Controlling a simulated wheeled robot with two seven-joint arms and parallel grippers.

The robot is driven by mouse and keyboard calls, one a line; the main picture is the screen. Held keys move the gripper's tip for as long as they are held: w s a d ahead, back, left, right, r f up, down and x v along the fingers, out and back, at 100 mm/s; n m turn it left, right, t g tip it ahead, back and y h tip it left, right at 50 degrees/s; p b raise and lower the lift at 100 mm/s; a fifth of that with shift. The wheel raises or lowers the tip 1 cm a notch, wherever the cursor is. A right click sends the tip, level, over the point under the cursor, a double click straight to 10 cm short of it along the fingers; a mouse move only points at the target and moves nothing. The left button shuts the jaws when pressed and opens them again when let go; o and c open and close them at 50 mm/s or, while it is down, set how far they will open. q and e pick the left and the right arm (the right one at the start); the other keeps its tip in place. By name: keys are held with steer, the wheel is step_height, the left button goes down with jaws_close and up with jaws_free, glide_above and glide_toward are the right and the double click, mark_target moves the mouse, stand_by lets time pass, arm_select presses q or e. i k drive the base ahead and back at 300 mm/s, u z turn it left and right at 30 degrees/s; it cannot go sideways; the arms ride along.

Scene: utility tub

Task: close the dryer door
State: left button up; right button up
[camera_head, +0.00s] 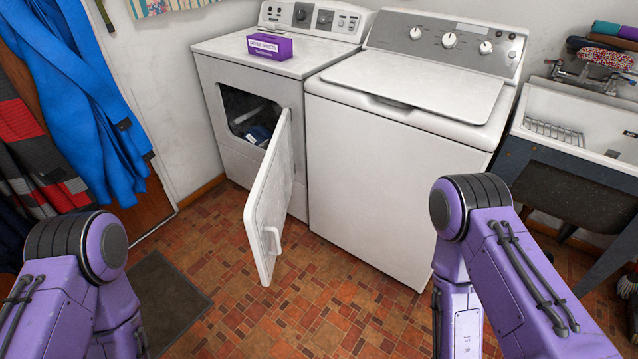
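The white dryer (240,85) stands against the back wall, left of the middle in the head view. Its door (268,205) is hinged on the right and swung wide open toward me. A white handle (272,240) sits low near the door's free edge. Dark and blue cloth (258,133) shows inside the dryer opening. My purple left and right arms come in from the lower left and lower right, both apart from the door. Both grippers are below the picture's edge and hidden.
A white washer (385,175) with its lid shut stands right beside the dryer. A purple box (270,46) lies on the dryer top. A utility sink (580,125) is at the right. Coats (75,90) hang at the left. A dark mat (165,305) lies on the clear brick-patterned floor (315,325).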

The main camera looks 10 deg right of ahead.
mark_target(266, 206)
steer(key=i, duration=0.95)
steer(key=u, duration=0.7)
steer(key=k, duration=0.05)
steer(key=z, duration=0.9)
